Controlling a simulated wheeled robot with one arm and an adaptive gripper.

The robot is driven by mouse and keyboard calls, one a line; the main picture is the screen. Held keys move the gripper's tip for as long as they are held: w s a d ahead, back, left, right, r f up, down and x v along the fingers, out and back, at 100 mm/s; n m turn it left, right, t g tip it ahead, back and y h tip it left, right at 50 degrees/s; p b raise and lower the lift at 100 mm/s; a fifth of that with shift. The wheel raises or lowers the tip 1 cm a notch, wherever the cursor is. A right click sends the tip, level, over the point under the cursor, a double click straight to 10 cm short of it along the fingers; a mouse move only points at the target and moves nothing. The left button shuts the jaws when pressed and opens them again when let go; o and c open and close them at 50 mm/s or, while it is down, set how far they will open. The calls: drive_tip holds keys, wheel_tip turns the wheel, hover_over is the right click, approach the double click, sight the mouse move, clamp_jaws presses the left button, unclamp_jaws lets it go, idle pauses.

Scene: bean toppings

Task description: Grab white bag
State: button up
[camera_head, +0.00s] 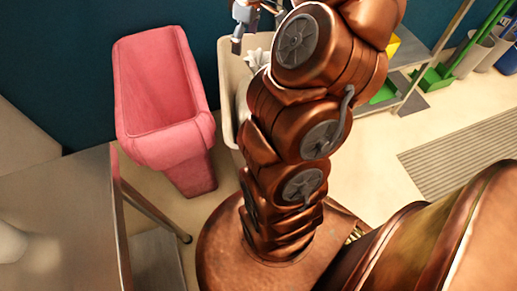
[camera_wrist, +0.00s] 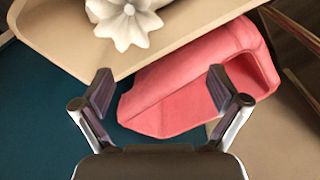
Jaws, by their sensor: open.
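The white bag (camera_head: 258,60) shows as a small pleated white bundle in a cream bin (camera_head: 228,100), partly hidden behind my arm in the head view. In the wrist view the white bag (camera_wrist: 127,22) is at the top, cut off by the frame edge, at the cream bin (camera_wrist: 65,40). My gripper (camera_wrist: 160,78) is open and empty, its two fingers apart. The bag lies beyond the fingertips, a little left of the middle between them, and is not touched. In the head view my gripper (camera_head: 248,20) is at the top edge, above the bag and partly cut off.
A pink bin (camera_head: 165,100) stands left of the cream bin; the pink bin (camera_wrist: 195,75) also shows beyond my fingers. A metal table (camera_head: 70,215) is at the lower left. A shelf (camera_head: 408,55) with green and yellow items stands at the right. A blue-green wall (camera_head: 60,50) is behind.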

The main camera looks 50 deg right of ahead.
sight(260, 58)
drive_tip(key=d+f, duration=0.2)
drive_tip(key=d, duration=0.1)
drive_tip(key=s+d+f+b, duration=0.1)
drive_tip(key=d+f, duration=0.1)
drive_tip(key=shift+d, duration=0.1)
drive_tip(key=shift+d+f, duration=0.15)
drive_tip(key=shift+f, duration=0.05)
wheel_tip(260, 58, down, 2)
drive_tip(key=shift+a+f+b, duration=0.25)
drive_tip(key=shift+f+b, duration=0.05)
drive_tip(key=shift+f, duration=1.05)
drive_tip(key=shift+a+f+b, duration=0.2)
drive_tip(key=shift+f+b, duration=0.1)
drive_tip(key=shift+f, duration=1)
drive_tip(key=shift+c, duration=0.3)
drive_tip(key=shift+r, duration=0.1)
drive_tip(key=c, duration=1.7)
drive_tip(key=shift+r, duration=0.15)
